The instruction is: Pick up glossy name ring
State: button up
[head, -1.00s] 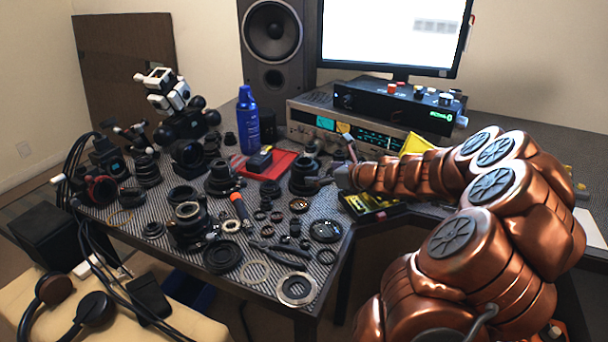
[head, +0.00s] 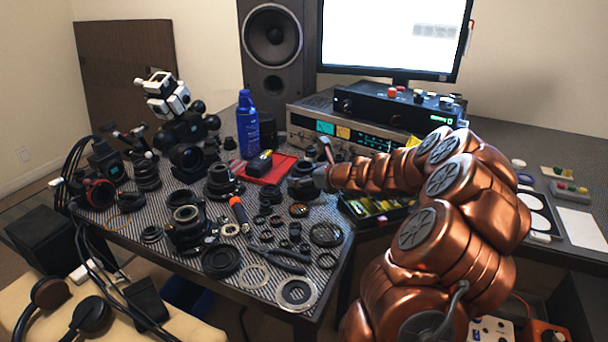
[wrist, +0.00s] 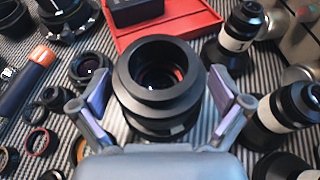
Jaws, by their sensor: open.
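Several rings lie on the striped mat, and I cannot tell for certain which is the glossy name ring. A wide ring with a pale rim (head: 297,292) lies at the mat's front edge. A thinner flat ring (head: 253,276) and a black ring (head: 221,260) lie to its left. My gripper (wrist: 160,95) is open in the wrist view, with one finger on each side of a black lens barrel (wrist: 158,78). Contact with the barrel cannot be told. In the head view the gripper (head: 303,184) is small and partly hidden at the barrel.
A red tray (head: 283,163) with a dark box lies behind the barrel. A blue spray can (head: 247,125) stands further back. An orange-handled tool (head: 238,209) and small rings lie left of my gripper. Lens parts crowd the left half; a receiver (head: 345,135) stands behind.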

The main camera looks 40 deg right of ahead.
jog(key=c, duration=1)
